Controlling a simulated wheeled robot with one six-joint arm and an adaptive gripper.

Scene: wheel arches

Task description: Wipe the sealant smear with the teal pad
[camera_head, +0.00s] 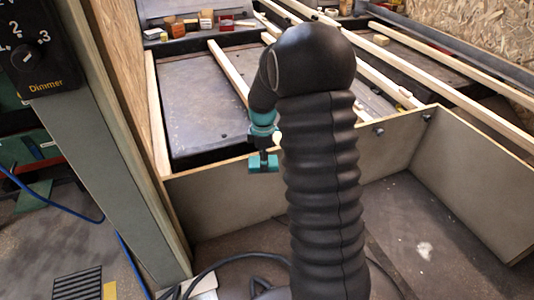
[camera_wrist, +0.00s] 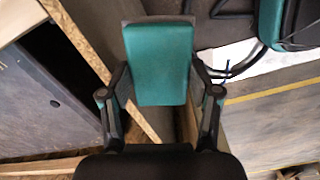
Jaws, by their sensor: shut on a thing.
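The teal pad (camera_wrist: 160,65) fills the upper middle of the wrist view, between the two fingers of my gripper (camera_wrist: 159,92). In the head view, my gripper (camera_head: 262,150) points down, shut on the teal pad (camera_head: 263,164). The pad hangs in front of the grey panel's upper edge, left of my black arm. A small whitish smear (camera_head: 425,250) lies on the dark floor at the lower right of the head view, well apart from the pad. I cannot see the smear in the wrist view. Whether the pad touches the panel is unclear.
Grey panels (camera_head: 462,175) with pale edges form a corner around the smear. Wooden battens (camera_head: 228,72) cross the dark bed behind. A grey post (camera_head: 100,150) with a dimmer dial (camera_head: 30,55) stands left. Small blocks (camera_head: 206,16) lie at the back. Black cables curl below.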

